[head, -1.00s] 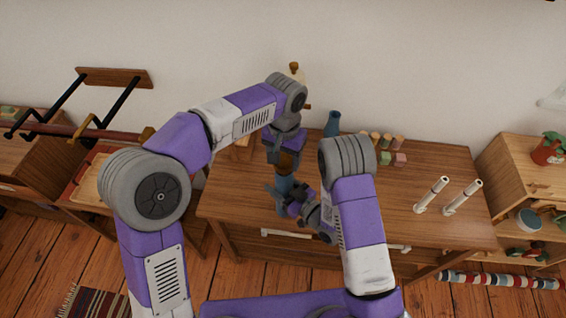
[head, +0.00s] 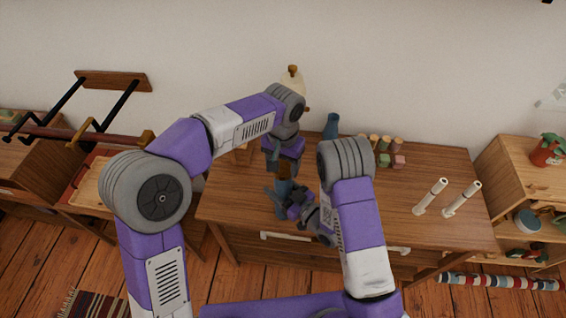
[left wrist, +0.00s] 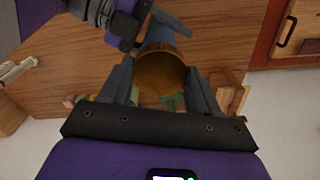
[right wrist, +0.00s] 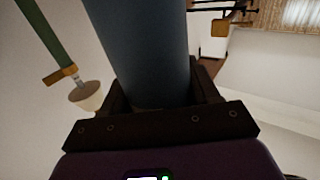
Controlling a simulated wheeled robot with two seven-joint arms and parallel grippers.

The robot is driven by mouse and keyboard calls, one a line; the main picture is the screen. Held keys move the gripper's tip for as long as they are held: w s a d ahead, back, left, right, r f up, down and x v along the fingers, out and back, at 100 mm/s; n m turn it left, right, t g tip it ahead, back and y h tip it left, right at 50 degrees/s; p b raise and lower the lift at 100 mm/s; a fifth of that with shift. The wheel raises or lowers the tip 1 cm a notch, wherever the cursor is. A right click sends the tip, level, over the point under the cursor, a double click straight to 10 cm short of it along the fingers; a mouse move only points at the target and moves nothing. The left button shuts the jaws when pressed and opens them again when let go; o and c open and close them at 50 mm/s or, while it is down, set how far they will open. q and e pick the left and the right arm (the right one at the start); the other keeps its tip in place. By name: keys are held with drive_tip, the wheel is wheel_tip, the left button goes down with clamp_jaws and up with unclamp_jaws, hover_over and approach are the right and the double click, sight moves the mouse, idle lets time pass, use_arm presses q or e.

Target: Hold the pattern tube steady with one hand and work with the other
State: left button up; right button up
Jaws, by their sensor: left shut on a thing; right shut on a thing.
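The pattern tube (head: 283,194) is a blue cylinder with a brown end, held above the wooden cabinet top. My left gripper (head: 284,170) comes down from above and is shut on the brown end (left wrist: 160,75), whose round opening faces the left wrist camera. My right gripper (head: 290,200) is shut on the blue body from the side, below the left one. In the right wrist view the blue tube (right wrist: 140,50) fills the space between the fingers. The tube's lower end is partly hidden by my right gripper.
A blue vase (head: 331,126) and several small coloured blocks (head: 385,148) stand at the back of the cabinet top (head: 390,205). A shelf (head: 510,190) is at far right, a tray (head: 92,188) at left. The top's middle right is clear.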

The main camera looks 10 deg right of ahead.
use_arm(q)
drive_tip(key=shift+f, duration=0.55)
